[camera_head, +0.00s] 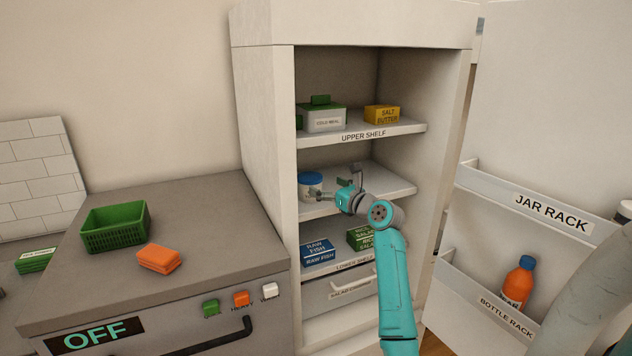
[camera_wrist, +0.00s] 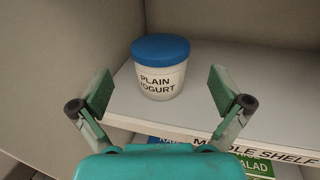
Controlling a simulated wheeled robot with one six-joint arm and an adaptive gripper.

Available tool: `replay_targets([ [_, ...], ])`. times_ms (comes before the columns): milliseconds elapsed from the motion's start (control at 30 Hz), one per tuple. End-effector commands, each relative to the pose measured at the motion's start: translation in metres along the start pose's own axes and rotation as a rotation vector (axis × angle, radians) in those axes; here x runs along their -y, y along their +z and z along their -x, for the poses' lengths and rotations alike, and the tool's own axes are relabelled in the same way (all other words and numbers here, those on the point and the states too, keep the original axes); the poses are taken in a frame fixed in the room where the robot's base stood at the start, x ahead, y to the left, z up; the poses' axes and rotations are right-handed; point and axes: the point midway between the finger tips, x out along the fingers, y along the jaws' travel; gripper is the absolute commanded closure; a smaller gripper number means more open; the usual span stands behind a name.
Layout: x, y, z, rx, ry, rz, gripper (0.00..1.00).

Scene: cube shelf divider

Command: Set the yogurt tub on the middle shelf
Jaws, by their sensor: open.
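The yogurt tub (camera_wrist: 161,78) is white with a blue lid and reads "PLAIN YOGURT". It stands upright on the middle shelf (camera_wrist: 270,100), near the left wall of the open fridge. In the head view the tub (camera_head: 309,183) is at the left of the middle shelf (camera_head: 385,183). My gripper (camera_wrist: 161,90) is open in front of the tub, with one finger to each side. In the wrist view both green finger pads stand clear of the tub. In the head view my gripper (camera_head: 336,184) is just right of the tub and partly hides the shelf.
The upper shelf (camera_head: 400,130) above holds a cold meal box (camera_head: 323,120) and salt butter (camera_head: 382,115). Below are raw fish (camera_head: 318,252) and a rice salad box (camera_head: 360,238). The fridge door with the jar rack (camera_head: 500,195) stands open right. The middle shelf's right side is clear.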

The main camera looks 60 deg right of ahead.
Motion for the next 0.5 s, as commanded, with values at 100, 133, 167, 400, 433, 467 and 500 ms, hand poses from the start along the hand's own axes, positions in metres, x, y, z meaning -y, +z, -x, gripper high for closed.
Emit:
replay_targets([
  [100,0.000,0.000,0.021,0.001,-0.001,-0.001,0.00],
  [133,0.001,0.000,0.025,0.001,-0.001,-0.001,0.00],
  [167,0.001,0.000,0.029,0.001,-0.001,-0.001,0.00],
  [400,0.000,0.000,0.043,0.000,0.000,-0.001,0.00],
  [433,0.000,0.000,0.044,0.000,0.000,-0.001,0.00],
  [467,0.000,0.000,0.044,0.000,0.000,-0.001,0.00],
  [500,0.000,0.000,0.044,0.000,0.000,-0.001,0.00],
])
